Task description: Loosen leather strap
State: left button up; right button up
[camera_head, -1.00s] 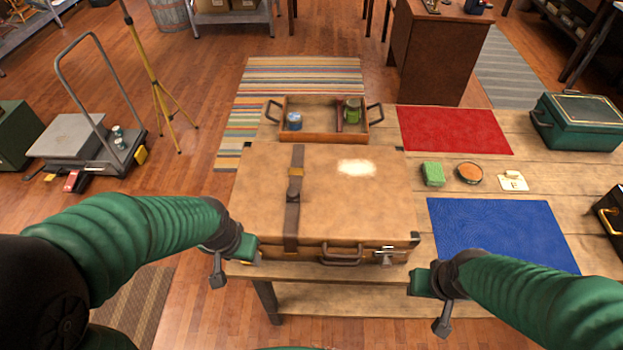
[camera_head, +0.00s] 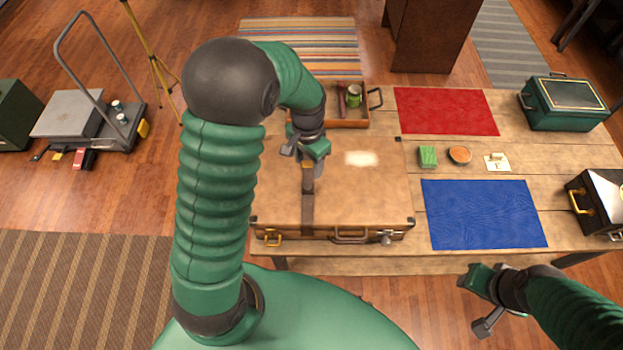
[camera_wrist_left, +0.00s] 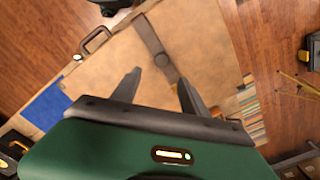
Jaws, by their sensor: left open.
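A tan leather suitcase (camera_head: 375,195) lies closed on the wooden table. A dark brown leather strap (camera_head: 308,212) runs across its lid; the strap also shows in the left wrist view (camera_wrist_left: 150,38). My left gripper (camera_head: 318,168) hangs over the strap, pointing down, and hides its buckle part in the head view. In the left wrist view its two fingers (camera_wrist_left: 158,82) are apart, with the strap passing between them and behind the right finger. Contact cannot be told. My right gripper (camera_head: 478,285) is off the table's front edge, away from the suitcase; its jaw opening is unclear.
A wooden tray (camera_head: 350,122) with a green jar (camera_head: 354,96) stands behind the suitcase, partly hidden by my left arm. A green sponge (camera_head: 428,156), a round tin (camera_head: 460,155), a red mat (camera_head: 445,110) and a blue mat (camera_head: 484,213) lie to the right.

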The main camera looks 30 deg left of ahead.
aim_at(308, 186)
pick_arm(q)
jog(key=f, duration=0.4)
jog(key=f+p, duration=0.1)
jog(key=f, duration=0.2)
jog(key=f+p, duration=0.1)
jog(key=f, duration=0.3)
jog(key=shift+w+a+f, duration=0.1)
jog(key=shift+a+f, duration=0.2)
jog(key=shift+a, duration=0.05)
jog(key=shift+d, duration=0.1)
jog(key=shift+d, duration=0.1)
jog(key=shift+c, duration=0.2)
jog(key=shift+c, duration=1.2)
jog(key=c, duration=0.5)
grip_shut()
